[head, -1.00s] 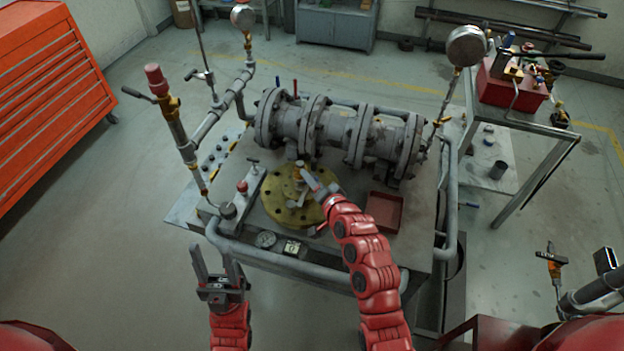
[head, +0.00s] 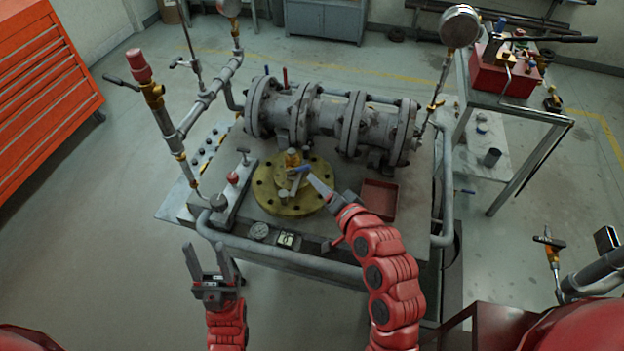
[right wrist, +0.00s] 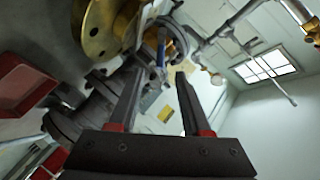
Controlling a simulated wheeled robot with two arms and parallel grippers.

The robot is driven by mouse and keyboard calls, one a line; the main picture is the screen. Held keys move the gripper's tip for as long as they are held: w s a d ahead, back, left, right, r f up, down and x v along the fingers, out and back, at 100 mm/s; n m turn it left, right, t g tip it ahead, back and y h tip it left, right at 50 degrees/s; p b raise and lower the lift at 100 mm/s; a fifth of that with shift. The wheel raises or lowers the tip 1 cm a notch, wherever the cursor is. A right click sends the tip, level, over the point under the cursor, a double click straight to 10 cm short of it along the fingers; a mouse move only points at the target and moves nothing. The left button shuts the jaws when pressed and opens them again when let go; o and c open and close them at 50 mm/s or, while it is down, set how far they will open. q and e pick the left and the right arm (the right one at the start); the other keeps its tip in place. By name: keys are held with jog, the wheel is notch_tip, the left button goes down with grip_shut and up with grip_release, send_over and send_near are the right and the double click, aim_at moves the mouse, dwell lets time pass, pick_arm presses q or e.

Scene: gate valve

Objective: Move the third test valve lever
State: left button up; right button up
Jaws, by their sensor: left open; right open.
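A brass valve (head: 292,158) with a blue-handled lever (head: 300,169) stands on the round yellow flange (head: 275,197) in the middle of the bench. My right gripper (head: 313,181) is open, its fingertips close to this lever. In the right wrist view, a blue handle (right wrist: 161,52) shows beyond and between the open fingers (right wrist: 160,78); I cannot tell whether they touch it. The yellow flange (right wrist: 98,28) is at upper left there. Which lever counts as the third is not marked. My left gripper (head: 208,262) is open and empty in front of the bench's left corner.
A grey flanged valve body (head: 330,120) lies behind the yellow flange. A pipe with a red cap and lever (head: 140,75) rises at left. A red tray (head: 380,198) is right of my right gripper. A large gauge (head: 459,26) stands at the back right.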

jog(key=p+v, duration=0.6)
jog(key=v, duration=0.1)
jog(key=shift+s+r, duration=0.15)
jog(key=shift+s, duration=0.15)
jog(key=shift+d, duration=0.15)
